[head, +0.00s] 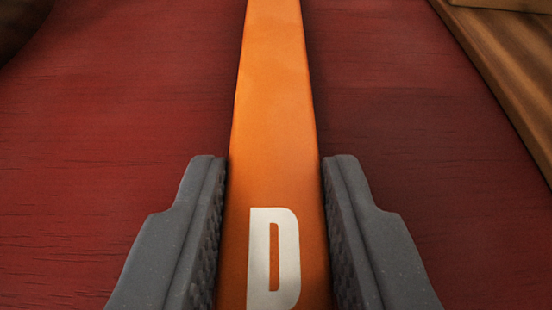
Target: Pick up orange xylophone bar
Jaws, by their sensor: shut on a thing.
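The orange xylophone bar (274,110) runs lengthwise up the middle of the head view, with a white letter D near the bottom. It reaches past the top and bottom edges, so both its ends are out of view. My gripper (274,185) has one grey finger on each side of the bar and is shut on it. I cannot tell whether the bar is lifted clear of the red surface below it.
A dark red wood-grained surface (130,130) spreads on both sides of the bar and is bare there. A brown wooden piece (515,75) runs along the upper right edge. A dark rounded thing (18,22) shows at the upper left corner.

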